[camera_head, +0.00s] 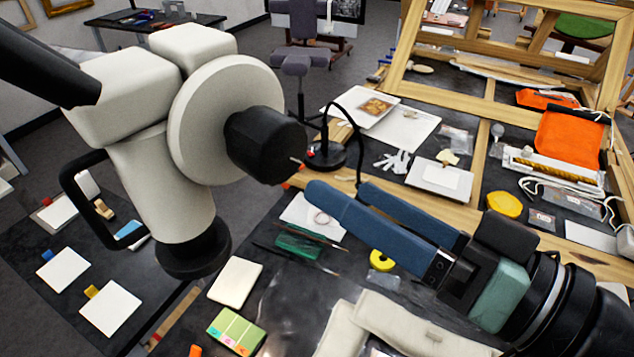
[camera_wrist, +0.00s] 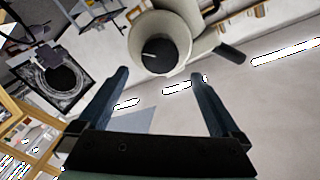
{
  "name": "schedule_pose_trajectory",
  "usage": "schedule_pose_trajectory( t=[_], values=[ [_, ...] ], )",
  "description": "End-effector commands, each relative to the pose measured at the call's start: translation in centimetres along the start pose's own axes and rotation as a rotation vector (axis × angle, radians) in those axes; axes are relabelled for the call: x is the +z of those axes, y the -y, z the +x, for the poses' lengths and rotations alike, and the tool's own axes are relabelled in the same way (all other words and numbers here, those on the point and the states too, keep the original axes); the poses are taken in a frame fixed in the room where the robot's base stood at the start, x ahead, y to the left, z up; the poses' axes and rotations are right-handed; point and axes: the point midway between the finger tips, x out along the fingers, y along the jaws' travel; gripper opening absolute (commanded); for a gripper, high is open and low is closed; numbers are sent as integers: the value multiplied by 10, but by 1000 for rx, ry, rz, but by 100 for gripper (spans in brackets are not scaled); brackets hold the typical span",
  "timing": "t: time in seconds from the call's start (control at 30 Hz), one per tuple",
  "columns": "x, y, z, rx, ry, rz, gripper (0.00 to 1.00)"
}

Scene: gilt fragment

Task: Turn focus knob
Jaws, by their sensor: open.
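A large cream-white microscope head (camera_head: 165,120) fills the left of the head view. Its black focus knob (camera_head: 265,145) sticks out to the right from a round cream disc. In the wrist view the knob (camera_wrist: 153,55) shows end-on, with a pale line on its face, ahead of and between the fingers. My gripper (camera_head: 335,190) has two blue fingers and is open and empty. In the head view its fingertips are just below and right of the knob. I see no contact with it. In the wrist view my gripper (camera_wrist: 160,75) also shows with its fingers wide apart.
A black handle (camera_head: 80,190) juts from the microscope's left. A small lamp (camera_head: 328,150) with a thin curved neck stands behind the fingertips. The table below holds a green-striped pad (camera_head: 236,331), yellow tape (camera_head: 381,260) and pale cushions (camera_head: 395,325). A wooden frame (camera_head: 480,100) stands right.

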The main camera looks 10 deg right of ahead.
Motion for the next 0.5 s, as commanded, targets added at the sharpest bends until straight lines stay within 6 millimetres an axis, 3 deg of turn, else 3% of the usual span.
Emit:
schedule_pose_trajectory(
  t=[0.2, 0.5],
  values=[
    [0, 0, -23, 1, -1, 0, 100],
    [0, 0, -25, -1, 0, 1, 100]
  ],
)
